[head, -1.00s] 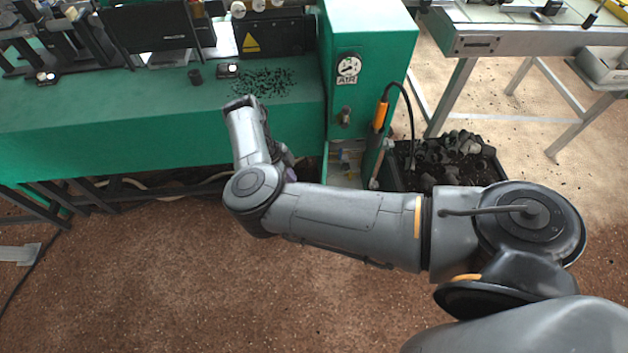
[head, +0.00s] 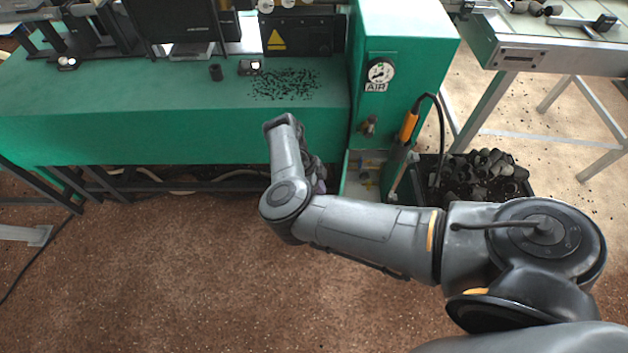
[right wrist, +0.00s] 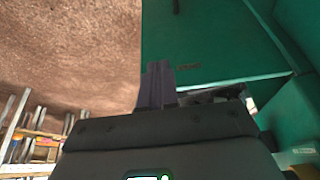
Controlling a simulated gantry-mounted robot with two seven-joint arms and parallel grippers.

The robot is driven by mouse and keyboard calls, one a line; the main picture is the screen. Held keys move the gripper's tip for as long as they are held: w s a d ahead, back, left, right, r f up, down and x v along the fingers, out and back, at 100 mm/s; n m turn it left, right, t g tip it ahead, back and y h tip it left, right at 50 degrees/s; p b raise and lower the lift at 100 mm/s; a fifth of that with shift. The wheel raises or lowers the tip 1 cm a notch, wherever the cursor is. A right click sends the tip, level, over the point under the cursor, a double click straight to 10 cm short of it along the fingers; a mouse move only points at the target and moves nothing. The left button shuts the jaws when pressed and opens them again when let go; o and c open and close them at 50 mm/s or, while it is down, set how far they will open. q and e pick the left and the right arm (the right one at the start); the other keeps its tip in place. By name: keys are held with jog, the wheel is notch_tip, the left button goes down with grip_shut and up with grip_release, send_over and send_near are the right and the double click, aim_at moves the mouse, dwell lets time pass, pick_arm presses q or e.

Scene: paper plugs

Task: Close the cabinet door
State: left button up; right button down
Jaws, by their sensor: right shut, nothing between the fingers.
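The green cabinet (head: 408,40) with an air gauge stands right of the long green bench. Its low compartment (head: 362,168) is open at the front, with small items inside. A narrow green panel (head: 399,160) at the compartment's right side looks like the door, standing open. My right gripper (head: 320,184) is low, left of the compartment, largely hidden by my own arm in the head view. In the right wrist view its fingers (right wrist: 157,85) are together and empty, in front of a large green panel (right wrist: 215,40). I cannot tell whether they touch it. My left gripper is out of view.
An orange-handled tool (head: 409,124) with a black hose hangs on the cabinet's right side. A black bin (head: 433,191) of dark pieces stands beside it. A metal table (head: 520,55) is at the right. The brown floor (head: 180,280) before the bench is clear.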

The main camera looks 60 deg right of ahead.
jog(key=s, duration=0.2)
jog(key=s+d, duration=0.1)
jog(key=shift+s+d, duration=0.2)
jog(key=shift+s, duration=0.2)
